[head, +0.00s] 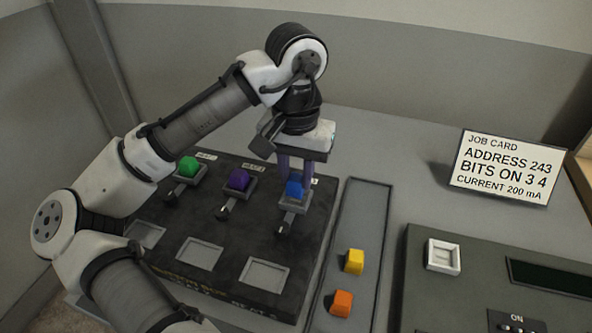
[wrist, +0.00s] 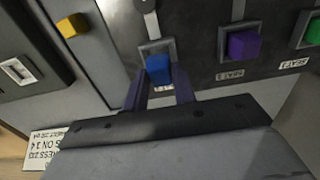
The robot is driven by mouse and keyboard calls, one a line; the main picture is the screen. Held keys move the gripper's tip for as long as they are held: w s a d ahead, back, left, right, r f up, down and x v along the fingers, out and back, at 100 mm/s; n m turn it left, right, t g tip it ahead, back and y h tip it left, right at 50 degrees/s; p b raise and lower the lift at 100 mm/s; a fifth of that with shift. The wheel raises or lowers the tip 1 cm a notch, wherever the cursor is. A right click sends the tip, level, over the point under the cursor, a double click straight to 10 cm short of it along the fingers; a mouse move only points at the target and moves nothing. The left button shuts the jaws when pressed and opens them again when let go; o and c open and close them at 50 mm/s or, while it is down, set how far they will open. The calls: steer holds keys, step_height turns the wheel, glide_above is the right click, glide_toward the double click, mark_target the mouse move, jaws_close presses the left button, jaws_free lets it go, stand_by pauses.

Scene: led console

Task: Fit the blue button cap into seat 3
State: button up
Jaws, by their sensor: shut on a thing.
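The blue button cap (head: 294,188) is between the fingers of my gripper (head: 296,176), at the rightmost seat of the back row on the black panel. In the wrist view the blue cap (wrist: 158,70) sits at the fingertips of my gripper (wrist: 160,88), over a grey square seat frame (wrist: 148,48). My gripper is shut on the cap. The cap appears in or just above the seat; I cannot tell how deep it sits. The label by this seat is mostly hidden by the gripper.
A purple cap (head: 239,179) and a green cap (head: 189,166) sit in the seats to the left. A grey tray (head: 366,205) holds a yellow cap (head: 353,261) and an orange cap (head: 341,303). A job card (head: 505,166) and a console (head: 470,262) stand at right.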

steer(key=shift+f+b, duration=0.4)
steer(key=shift+f, duration=0.75)
stand_by(0.9)
steer(key=o, duration=1)
steer(key=shift+r, duration=0.1)
step_height(320, 180, up, 14)
steer(key=shift+f, duration=0.15)
